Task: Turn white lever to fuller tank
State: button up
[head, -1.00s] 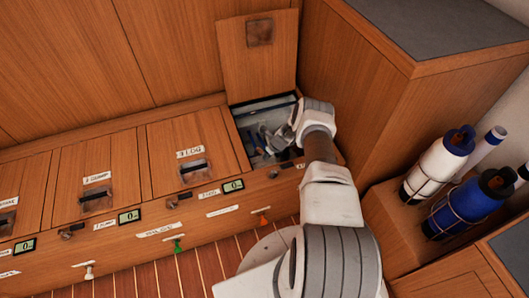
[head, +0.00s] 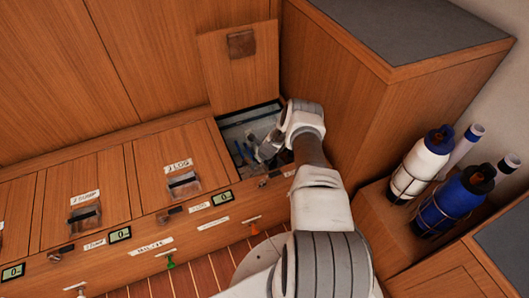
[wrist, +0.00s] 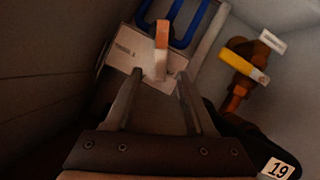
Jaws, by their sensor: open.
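My gripper (head: 265,148) reaches down into the open compartment (head: 228,122) at the right end of the bench. In the wrist view my gripper (wrist: 157,78) is open, with an upright lever (wrist: 161,48) between and just beyond its fingertips. This lever looks orange on top and whitish at its base. I cannot tell whether the fingers touch it. A yellow-handled valve (wrist: 245,60) sits to its right. On the bench front, a small white knob or lever (head: 76,288) is at the lower left. Number displays (head: 222,198) and (head: 120,235) appear to read 0.
Blue pipes (wrist: 180,22) run behind the lever, with a white label plate (wrist: 127,52) beside it. The raised lid (head: 240,70) leans behind the compartment. A tall wooden cabinet (head: 350,110) stands close on the right. Bottles (head: 425,160) stand further right.

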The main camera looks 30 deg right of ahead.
jog(key=p+v, duration=0.5)
jog(key=v, duration=1)
jog(key=shift+d+r, duration=0.1)
